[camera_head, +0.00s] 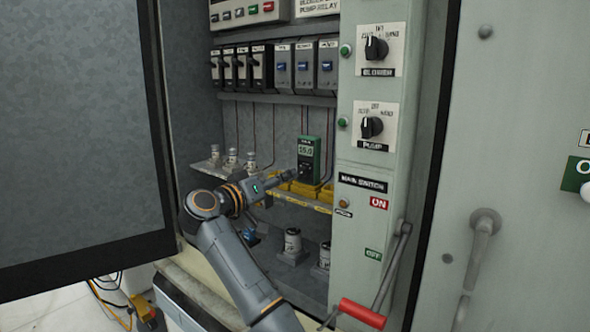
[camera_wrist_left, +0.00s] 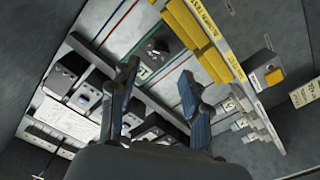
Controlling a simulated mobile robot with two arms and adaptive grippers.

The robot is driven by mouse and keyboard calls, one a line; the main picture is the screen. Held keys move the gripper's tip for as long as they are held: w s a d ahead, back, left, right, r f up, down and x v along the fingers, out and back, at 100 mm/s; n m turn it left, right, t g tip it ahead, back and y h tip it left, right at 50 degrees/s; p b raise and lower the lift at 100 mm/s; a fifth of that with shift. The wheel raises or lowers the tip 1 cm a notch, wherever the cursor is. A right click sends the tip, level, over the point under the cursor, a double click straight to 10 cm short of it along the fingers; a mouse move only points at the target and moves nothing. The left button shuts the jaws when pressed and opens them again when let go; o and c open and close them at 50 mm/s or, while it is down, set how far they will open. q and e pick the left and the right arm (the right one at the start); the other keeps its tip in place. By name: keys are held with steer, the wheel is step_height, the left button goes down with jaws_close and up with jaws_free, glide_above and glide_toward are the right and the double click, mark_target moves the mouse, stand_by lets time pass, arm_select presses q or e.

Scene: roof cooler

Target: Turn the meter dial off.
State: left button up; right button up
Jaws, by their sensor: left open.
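The green meter (camera_head: 309,158) stands upright on the shelf inside the open cabinet, with a lit display near its top. Its dial, low on its face, is dark and partly hidden by my gripper, so I cannot read its setting. In the left wrist view a dark round knob, seemingly the meter dial (camera_wrist_left: 157,45), lies just beyond my fingertips. My left gripper (camera_head: 288,176) reaches in from the lower left, close in front of the meter's lower part. In the left wrist view its two fingers (camera_wrist_left: 158,78) are spread with nothing between them. My right gripper is not in view.
Yellow blocks (camera_head: 303,189) line the shelf by the meter. Small white-capped fuses (camera_head: 232,157) stand left of it. Breakers (camera_head: 303,66) sit above. The switch panel (camera_head: 375,150) and the red-handled lever (camera_head: 362,313) are to the right. The open cabinet door (camera_head: 75,140) is at left.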

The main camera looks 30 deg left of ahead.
mark_target(299, 172)
arm_select(q)
steer(key=w, duration=0.3)
steer(key=w+p, duration=0.1)
steer(key=w, duration=0.2)
steer(key=shift+d, duration=0.2)
steer(key=shift+s, duration=0.1)
steer(key=shift+c, duration=0.4)
jaws_close()
